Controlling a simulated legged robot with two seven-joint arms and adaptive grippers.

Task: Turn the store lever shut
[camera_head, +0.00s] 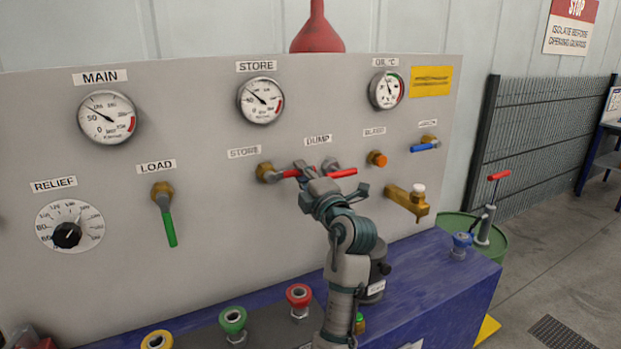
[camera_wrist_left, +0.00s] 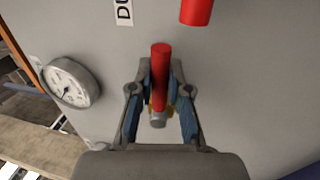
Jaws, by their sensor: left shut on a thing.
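The store lever (camera_head: 290,173) is a red handle on a brass valve on the grey panel, below the small STORE label. It lies about level, pointing right from its valve. My left gripper (camera_head: 308,172) is shut on it, and in the head view hides its right part. In the left wrist view the red handle (camera_wrist_left: 160,75) stands between the two fingers of my left gripper (camera_wrist_left: 160,90), with a grey end below. My right gripper is in neither view.
The red dump lever (camera_head: 343,172) is close to the right of my gripper; its end shows in the wrist view (camera_wrist_left: 197,10). A brass tap (camera_head: 405,202) is farther right. The green load lever (camera_head: 168,225) hangs down at left.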

